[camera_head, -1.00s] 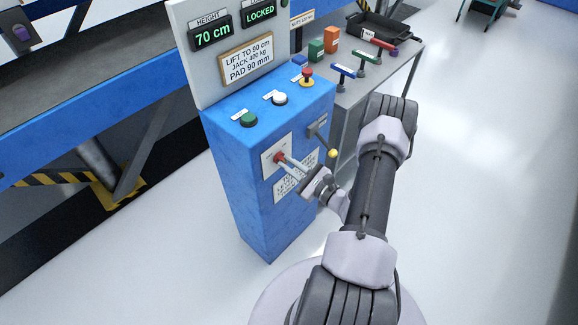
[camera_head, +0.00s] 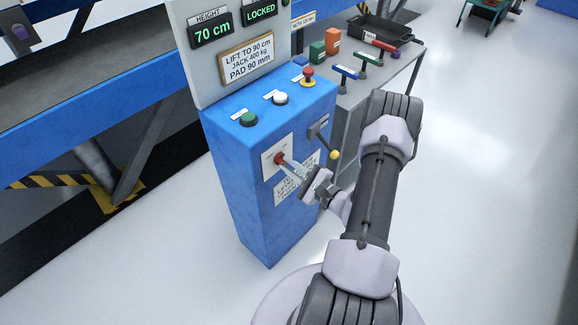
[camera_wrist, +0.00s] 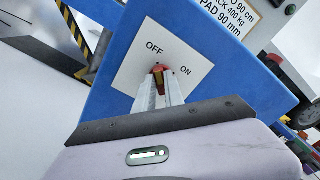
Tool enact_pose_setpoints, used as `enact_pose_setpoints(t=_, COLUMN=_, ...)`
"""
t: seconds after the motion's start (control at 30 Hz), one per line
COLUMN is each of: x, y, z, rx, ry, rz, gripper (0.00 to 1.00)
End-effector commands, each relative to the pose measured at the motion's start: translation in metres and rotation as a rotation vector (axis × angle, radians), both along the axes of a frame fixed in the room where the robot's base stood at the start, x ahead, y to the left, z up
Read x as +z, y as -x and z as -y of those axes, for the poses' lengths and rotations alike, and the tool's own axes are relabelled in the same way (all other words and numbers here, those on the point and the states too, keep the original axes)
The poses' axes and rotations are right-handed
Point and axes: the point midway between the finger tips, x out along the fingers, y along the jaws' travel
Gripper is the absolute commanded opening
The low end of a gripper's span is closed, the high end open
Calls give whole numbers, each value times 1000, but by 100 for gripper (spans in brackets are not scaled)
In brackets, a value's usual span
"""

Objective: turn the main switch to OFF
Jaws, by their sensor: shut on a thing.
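The main switch (camera_wrist: 158,69) is a small red knob on a white plate (camera_wrist: 138,75) marked OFF at the left and ON at the right, on the front of a blue control cabinet (camera_head: 240,180). In the head view the red switch (camera_head: 279,158) shows at the tips of my gripper (camera_head: 284,163). In the wrist view my gripper (camera_wrist: 158,78) is shut on the knob, with its pale fingers on both sides. The fingers hide much of the knob, so its exact pointing direction is hard to tell.
A lever with a yellow ball (camera_head: 334,154) sticks out of the cabinet just right of the switch. Green, white and red buttons (camera_head: 308,74) are on the cabinet top. A bench (camera_head: 372,97) with coloured handles stands behind. The floor at right is clear.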

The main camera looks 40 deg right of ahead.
Motion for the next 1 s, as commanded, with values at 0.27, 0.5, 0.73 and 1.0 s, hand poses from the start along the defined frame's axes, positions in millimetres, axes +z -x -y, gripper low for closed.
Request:
enact_pose_setpoints(t=0.27, x=0, y=0, z=0, rx=1, ry=1, rz=-1, gripper=0)
enact_pose_setpoints(t=0.5, x=0, y=0, z=0, rx=1, ry=1, rz=-1, gripper=35)
enact_pose_setpoints(t=0.73, x=0, y=2, z=0, rx=-1, ry=0, rz=-1, gripper=35)
enact_pose_setpoints(t=1.0, x=3, y=65, z=7, rx=-11, ry=-3, rz=-1, gripper=35)
